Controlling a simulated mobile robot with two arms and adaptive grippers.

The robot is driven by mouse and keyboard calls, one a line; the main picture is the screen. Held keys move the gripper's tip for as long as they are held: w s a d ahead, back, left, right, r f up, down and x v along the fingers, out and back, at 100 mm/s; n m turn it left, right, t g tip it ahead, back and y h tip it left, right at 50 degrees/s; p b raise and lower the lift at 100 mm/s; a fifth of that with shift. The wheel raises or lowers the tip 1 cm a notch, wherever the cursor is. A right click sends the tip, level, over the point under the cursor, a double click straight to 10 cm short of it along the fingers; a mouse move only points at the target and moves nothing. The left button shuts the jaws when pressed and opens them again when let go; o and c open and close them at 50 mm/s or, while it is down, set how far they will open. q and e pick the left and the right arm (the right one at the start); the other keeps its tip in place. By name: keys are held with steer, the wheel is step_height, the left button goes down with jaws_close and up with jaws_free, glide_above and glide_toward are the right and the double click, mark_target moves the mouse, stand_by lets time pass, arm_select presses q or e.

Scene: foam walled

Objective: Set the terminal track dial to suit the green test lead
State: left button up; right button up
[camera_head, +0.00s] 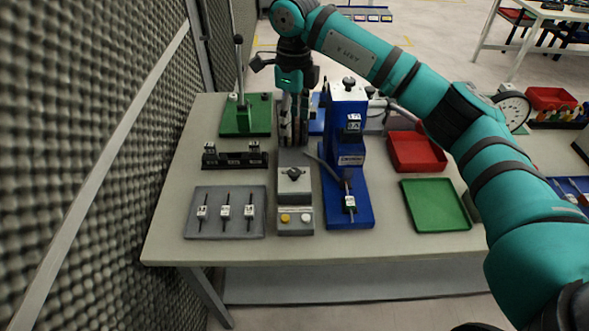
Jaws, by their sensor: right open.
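A grey box (295,192) stands mid-table with a dark knob (293,173) on top, which looks like the dial; its pointer setting is too small to read. A thin lead with a white and green tag (350,203) stands at the front of the blue press (340,190); it may be the green test lead. My right gripper (293,137) points down behind the grey box, left of the press column. It is open, apart from the knob, and I see nothing held in it. My left gripper is not in view.
A grey tray (190,230) with three leads lies front left, with a black block (235,160) and a green lever stand (240,124) behind it. A yellow and white button panel (294,230) fronts the box. A red tray (416,152) and green tray (435,205) lie right. Foam wall borders the left.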

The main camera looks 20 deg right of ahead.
mark_target(294, 171)
step_height(294, 171, down, 16)
steer(key=p, duration=0.4)
steer(key=shift+d, duration=0.1)
steer(key=shift+f+p, duration=0.3)
steer(key=shift+f, duration=0.35)
jaws_close()
